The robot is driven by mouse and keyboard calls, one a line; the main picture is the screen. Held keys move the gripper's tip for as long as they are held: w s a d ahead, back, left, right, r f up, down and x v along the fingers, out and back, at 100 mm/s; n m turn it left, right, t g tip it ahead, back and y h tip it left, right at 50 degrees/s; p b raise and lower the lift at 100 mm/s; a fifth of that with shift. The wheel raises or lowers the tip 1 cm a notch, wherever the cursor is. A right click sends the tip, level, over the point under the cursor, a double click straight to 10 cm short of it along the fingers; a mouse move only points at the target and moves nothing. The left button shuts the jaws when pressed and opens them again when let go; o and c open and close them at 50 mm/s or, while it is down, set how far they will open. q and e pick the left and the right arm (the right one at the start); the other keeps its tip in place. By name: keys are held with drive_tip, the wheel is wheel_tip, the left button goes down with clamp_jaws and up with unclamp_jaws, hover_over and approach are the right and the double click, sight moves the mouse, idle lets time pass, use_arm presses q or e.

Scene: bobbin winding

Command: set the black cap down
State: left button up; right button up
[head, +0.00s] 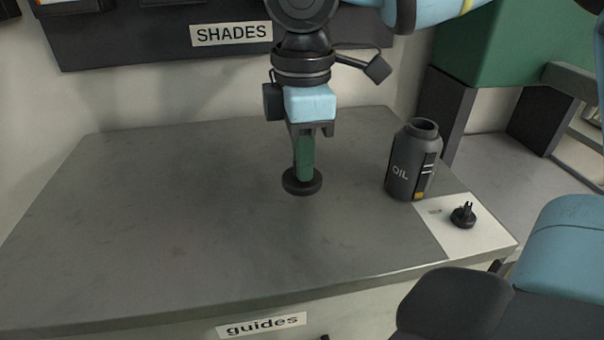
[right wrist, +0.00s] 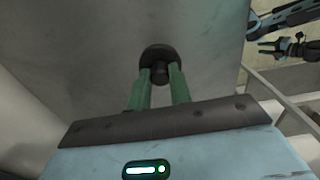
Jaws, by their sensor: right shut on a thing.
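My right gripper (head: 303,178) is over the middle of the grey table, pointing down. Its green fingers are shut on the black cap (head: 302,187), a flat round disc with a small knob. In the right wrist view the knob of the cap (right wrist: 157,55) sits between the two fingertips (right wrist: 162,76). The disc looks level, at or close above the table top; I cannot tell whether it touches. I do not make out my left gripper in the head view.
A dark grey OIL bottle (head: 410,165) with an open mouth stands right of the gripper. A white sheet (head: 478,236) at the table's right corner bears a small black spouted piece (head: 463,215). The left and front of the table (head: 150,220) are clear. A SHADES panel (head: 130,40) is behind.

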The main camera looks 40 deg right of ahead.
drive_tip(key=shift+f+b, duration=0.55)
drive_tip(key=shift+f, duration=1.25)
drive_tip(key=shift+f, duration=0.1)
drive_tip(key=o, duration=0.9)
wheel_tip(320, 180, up, 12)
drive_tip(key=p, duration=0.3)
drive_tip(key=shift+r, duration=0.2)
